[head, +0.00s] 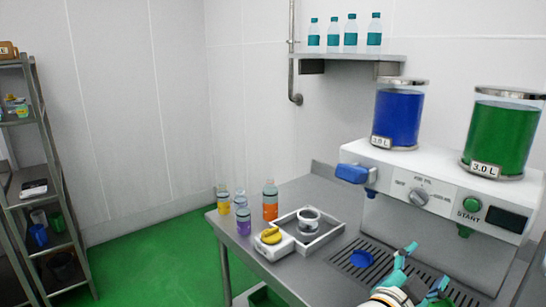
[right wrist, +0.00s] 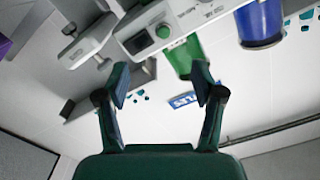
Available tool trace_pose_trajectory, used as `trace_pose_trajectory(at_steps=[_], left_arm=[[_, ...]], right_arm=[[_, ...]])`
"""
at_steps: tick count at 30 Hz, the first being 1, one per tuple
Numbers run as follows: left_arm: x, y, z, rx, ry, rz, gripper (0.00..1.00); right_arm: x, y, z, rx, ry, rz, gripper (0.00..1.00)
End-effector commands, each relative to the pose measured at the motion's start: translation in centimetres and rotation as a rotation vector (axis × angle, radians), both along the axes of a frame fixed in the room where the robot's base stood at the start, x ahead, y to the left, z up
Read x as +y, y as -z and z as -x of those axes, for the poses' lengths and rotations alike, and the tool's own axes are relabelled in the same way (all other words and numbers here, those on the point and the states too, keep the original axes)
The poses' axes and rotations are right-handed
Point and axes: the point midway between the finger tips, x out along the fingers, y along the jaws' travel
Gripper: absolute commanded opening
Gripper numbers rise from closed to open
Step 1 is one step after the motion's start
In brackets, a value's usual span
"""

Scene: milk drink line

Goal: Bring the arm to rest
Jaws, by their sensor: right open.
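My right gripper (head: 427,266) is in the lower right of the head view, in front of the drink machine and over or near the drip grate. Its two fingers are spread, with nothing between them. In the right wrist view the same gripper (right wrist: 160,84) is open and empty, with the machine tilted beyond the fingertips. My left gripper is in neither view.
The white drink machine (head: 418,181) carries a blue tank (head: 397,118) and a green tank (head: 500,138). A blue round thing (head: 361,258) lies on the grate. A tray (head: 322,240), a scale with a yellow item (head: 271,237) and several bottles stand left.

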Motion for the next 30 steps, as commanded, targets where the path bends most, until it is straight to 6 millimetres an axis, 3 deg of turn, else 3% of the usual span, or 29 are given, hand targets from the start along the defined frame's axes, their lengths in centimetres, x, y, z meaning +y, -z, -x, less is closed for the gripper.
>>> trace_pose_trajectory(at_steps=[11, 17, 19, 23, 27, 30], left_arm=[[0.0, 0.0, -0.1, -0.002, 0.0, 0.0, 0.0], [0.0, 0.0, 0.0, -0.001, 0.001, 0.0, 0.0], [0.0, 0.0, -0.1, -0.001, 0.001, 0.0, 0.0], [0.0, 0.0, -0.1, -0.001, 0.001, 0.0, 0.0], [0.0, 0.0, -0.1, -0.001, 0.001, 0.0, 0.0], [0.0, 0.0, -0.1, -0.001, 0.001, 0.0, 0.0]], right_arm=[[3.2, 9.0, -4.7, 0.175, -0.269, 0.008, 0.68], [5.4, 16.8, -5.9, 0.339, -0.454, -0.028, 0.68], [6.4, 20.8, -5.5, 0.429, -0.539, -0.056, 0.68], [8.7, 29.8, -2.8, 0.645, -0.719, -0.153, 0.68], [11.3, 38.4, 3.2, 0.894, -0.897, -0.297, 0.68], [12.8, 42.8, 8.5, 1.063, -1.006, -0.409, 0.68]])
